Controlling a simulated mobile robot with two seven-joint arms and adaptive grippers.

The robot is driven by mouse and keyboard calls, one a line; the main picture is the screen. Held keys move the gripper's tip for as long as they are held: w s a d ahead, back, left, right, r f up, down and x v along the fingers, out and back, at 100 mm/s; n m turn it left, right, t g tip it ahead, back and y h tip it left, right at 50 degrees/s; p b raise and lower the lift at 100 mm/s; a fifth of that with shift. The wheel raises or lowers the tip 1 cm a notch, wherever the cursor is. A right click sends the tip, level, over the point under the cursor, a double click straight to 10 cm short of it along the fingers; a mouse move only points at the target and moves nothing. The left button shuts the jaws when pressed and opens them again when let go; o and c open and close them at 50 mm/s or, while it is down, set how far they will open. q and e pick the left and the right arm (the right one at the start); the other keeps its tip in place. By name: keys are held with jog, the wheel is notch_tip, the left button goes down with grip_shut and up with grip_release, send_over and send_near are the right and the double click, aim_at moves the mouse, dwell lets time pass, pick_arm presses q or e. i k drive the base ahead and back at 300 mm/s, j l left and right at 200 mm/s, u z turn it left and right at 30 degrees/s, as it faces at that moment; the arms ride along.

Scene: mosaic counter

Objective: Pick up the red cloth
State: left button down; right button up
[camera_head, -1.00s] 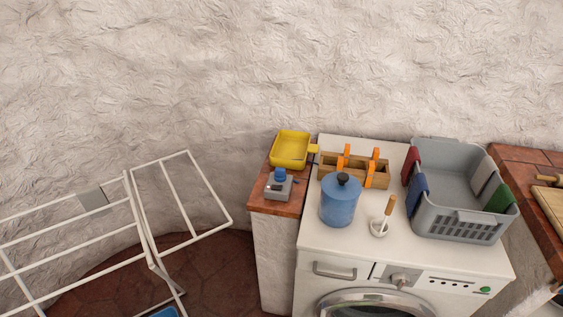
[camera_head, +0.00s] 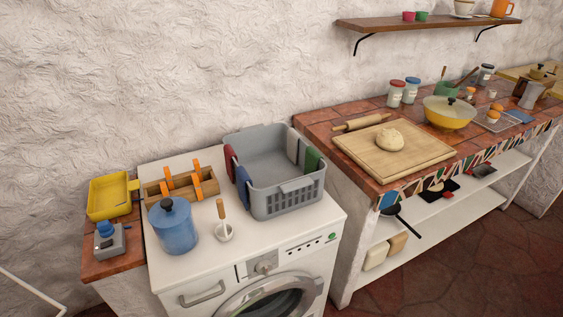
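The red cloth (camera_head: 230,163) hangs over the left rim of the grey laundry basket (camera_head: 289,200), at its far left part. The basket stands on the white washing machine (camera_head: 312,224). A blue cloth (camera_head: 243,187) hangs on the same rim, nearer to me. A green cloth (camera_head: 312,160) and a pale cloth (camera_head: 292,144) hang on the right rim. Only a narrow part of the red cloth shows. Neither of my grippers is in view.
A blue canister (camera_head: 173,229), a white holder with a wooden handle (camera_head: 224,232) and a wooden caddy (camera_head: 205,184) stand left of the basket. A yellow tray (camera_head: 108,197) is farther left. The tiled counter (camera_head: 315,124) with a dough board (camera_head: 375,162) is at right.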

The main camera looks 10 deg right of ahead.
aim_at(229, 152)
jog(key=i+l+u, duration=0.1)
jog(key=u, duration=0.4)
jog(key=i+l+u, duration=0.15)
jog(key=u, duration=0.3)
jog(key=i+l+u, duration=0.15)
jog(key=u, duration=0.35)
